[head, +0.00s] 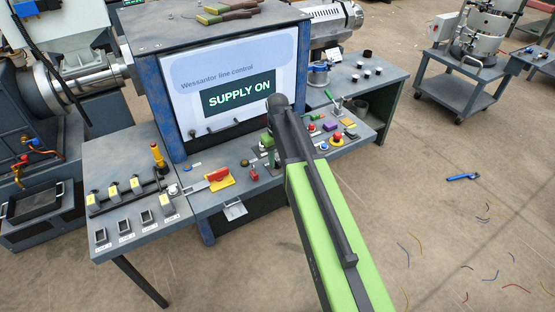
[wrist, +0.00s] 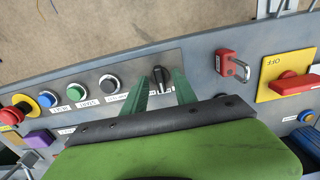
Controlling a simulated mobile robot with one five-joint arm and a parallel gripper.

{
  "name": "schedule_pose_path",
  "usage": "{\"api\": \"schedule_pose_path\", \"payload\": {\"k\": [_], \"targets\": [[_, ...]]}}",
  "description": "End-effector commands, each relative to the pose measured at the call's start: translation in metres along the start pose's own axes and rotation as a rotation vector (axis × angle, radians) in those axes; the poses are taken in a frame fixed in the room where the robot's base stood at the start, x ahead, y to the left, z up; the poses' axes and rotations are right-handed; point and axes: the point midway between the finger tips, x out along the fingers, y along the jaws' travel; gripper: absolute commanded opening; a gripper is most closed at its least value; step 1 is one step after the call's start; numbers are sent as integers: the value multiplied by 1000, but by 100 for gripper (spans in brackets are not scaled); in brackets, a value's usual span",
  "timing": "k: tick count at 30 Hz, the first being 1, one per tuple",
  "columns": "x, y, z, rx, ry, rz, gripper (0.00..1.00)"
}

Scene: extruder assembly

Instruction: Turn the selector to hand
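The selector (wrist: 160,76) is a black knob with a pale pointer line, set in the grey control panel in the wrist view. Its pointer lies nearly up and down in that picture. Small white labels beside it are partly hidden by my gripper and cannot be read. My gripper (wrist: 164,72) is open, with one green finger on each side of the knob. I cannot tell whether either finger touches it. In the head view my gripper (head: 269,148) is over the middle of the panel, and my arm hides the selector.
Left of the selector in the wrist view are black (wrist: 109,84), green (wrist: 76,92) and blue (wrist: 47,99) buttons. A red padlock (wrist: 226,62) and a red switch on a yellow plate (wrist: 270,70) are to the right. The screen (head: 240,95) reads SUPPLY ON.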

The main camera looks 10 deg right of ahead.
Motion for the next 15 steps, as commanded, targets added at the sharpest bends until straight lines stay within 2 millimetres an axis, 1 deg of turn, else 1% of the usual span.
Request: {"api": "schedule_pose_path", "payload": {"k": [4, 8, 11, 15], "targets": [[-5, 0, 0, 0, 0, 0, 34], [-20, 0, 0, -1, 0, 0, 34], [-38, 0, 0, -2, 0, 0, 34], [-69, 0, 0, -1, 0, 0, 34]]}}
